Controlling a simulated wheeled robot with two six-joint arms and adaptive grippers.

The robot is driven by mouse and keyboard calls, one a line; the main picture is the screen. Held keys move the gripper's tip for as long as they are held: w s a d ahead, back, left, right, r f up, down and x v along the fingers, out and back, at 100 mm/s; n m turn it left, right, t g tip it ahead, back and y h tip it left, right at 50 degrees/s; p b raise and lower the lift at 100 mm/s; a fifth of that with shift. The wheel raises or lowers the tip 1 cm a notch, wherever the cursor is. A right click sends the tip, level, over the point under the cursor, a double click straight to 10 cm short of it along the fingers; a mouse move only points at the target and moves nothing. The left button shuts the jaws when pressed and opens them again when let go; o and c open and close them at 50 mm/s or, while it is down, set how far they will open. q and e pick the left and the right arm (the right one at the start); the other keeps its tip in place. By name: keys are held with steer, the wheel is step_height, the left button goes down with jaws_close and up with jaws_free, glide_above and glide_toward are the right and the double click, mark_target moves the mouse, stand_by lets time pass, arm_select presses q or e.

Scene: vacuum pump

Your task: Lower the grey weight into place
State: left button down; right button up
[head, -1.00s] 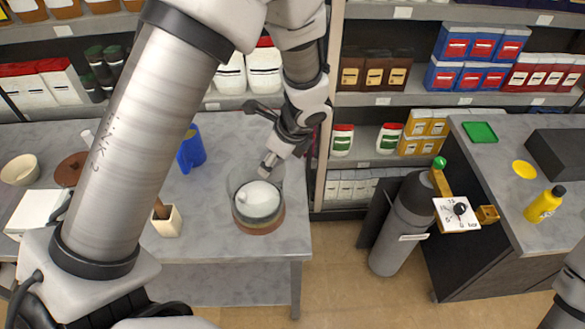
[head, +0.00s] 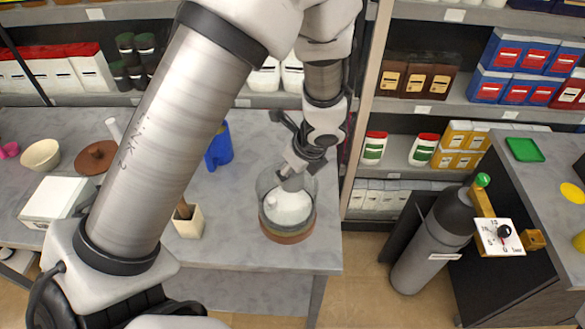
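A clear glass vessel (head: 264,215) with a brown-red base stands near the right front corner of the grey bench. A pale round surface (head: 289,208) shows inside it. My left gripper (head: 298,165) points down over the vessel from above and behind. It appears shut on a small light-grey piece, the grey weight (head: 293,183), whose lower end is at the vessel's mouth. Whether the weight touches the pale surface is too small to tell. The fingers are partly hidden by the wrist. My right gripper is out of view.
A blue jug (head: 219,148) and a cream square pot (head: 189,222) with a brown handle stand left of the vessel. Stocked shelves are behind.

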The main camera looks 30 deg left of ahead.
arm_select(q)
steer(key=shift+s+d+f+b, duration=0.1)
steer(key=shift+d+f+b, duration=0.4)
steer(key=shift+f+b, duration=0.35)
steer(key=b+x, duration=0.2)
steer(key=x, duration=0.1)
steer(key=shift+f+b, duration=0.4)
steer(key=shift+s+d+f+b, duration=0.1)
steer(key=shift+d+f+b, duration=0.2)
steer(key=shift+f+b, duration=0.35)
steer(key=shift+a, duration=0.1)
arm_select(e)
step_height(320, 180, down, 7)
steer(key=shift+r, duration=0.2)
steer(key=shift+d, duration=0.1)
arm_select(q)
steer(key=shift+f, duration=0.15)
steer(key=shift+f+b, duration=0.3)
steer(key=shift+f, duration=0.05)
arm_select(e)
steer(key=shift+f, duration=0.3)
